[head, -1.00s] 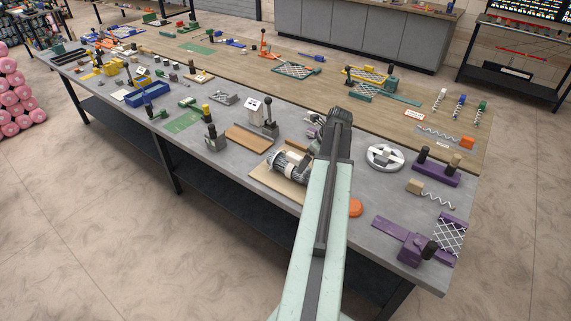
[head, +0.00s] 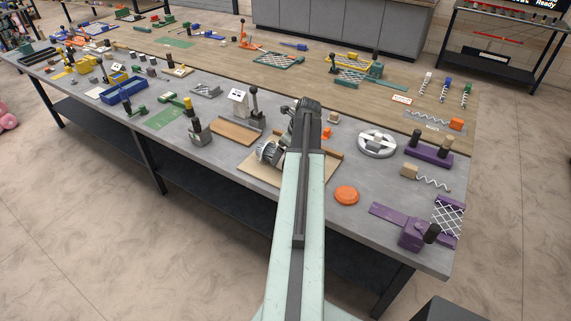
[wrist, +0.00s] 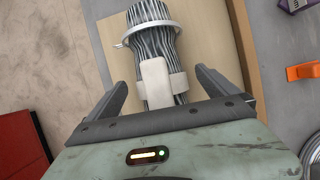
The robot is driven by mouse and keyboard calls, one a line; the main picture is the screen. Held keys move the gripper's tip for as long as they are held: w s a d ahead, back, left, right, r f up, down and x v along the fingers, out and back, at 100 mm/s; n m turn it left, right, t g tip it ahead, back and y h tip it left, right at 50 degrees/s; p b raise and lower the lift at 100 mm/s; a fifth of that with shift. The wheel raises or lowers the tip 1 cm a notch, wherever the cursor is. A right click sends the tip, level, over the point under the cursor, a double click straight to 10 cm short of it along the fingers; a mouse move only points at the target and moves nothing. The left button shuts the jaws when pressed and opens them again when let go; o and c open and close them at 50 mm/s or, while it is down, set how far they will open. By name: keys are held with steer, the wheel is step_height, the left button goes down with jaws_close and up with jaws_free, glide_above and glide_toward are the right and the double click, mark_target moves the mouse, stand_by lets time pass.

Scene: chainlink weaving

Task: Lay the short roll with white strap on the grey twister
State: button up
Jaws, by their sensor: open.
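In the wrist view, a grey wire roll with a wide white strap (wrist: 155,82) lies between the two fingers of my gripper (wrist: 161,78). A thin white band rings its far part. The fingers are open, one on each side, with a gap showing at the right. In the head view, the wire roll (head: 267,153) lies on a tan board (head: 258,171), partly behind my arm. A grey lever device (head: 255,119) and a dark grey box with a black post (head: 199,135) stand to its left; I cannot tell which is the grey twister. My fingertips are hidden in the head view.
An orange disc (head: 346,195) and a white spoked wheel (head: 377,143) lie right of my arm. Purple fixtures (head: 411,235) stand at the right end. A brown board (head: 236,131) lies left of the roll. The grey bench's front edge is close to the roll.

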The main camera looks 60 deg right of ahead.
steer(key=b+x, duration=0.1)
steer(key=x, duration=0.2)
steer(key=shift+s+r, duration=0.1)
steer(key=shift+r, duration=0.1)
jaws_close()
steer(key=shift+r, duration=0.1)
step_height(320, 180, up, 3)
steer(key=p, duration=0.3)
steer(key=shift+r, duration=0.2)
steer(key=shift+d+r+p, duration=0.1)
steer(key=shift+d+p, duration=0.15)
steer(key=shift+p, duration=0.15)
steer(key=w+d, duration=0.3)
steer(key=d, duration=0.4)
steer(key=w+d+r+p, duration=0.1)
steer(key=w+d, duration=0.2)
steer(key=d, duration=0.4)
steer(key=shift+d, duration=0.2)
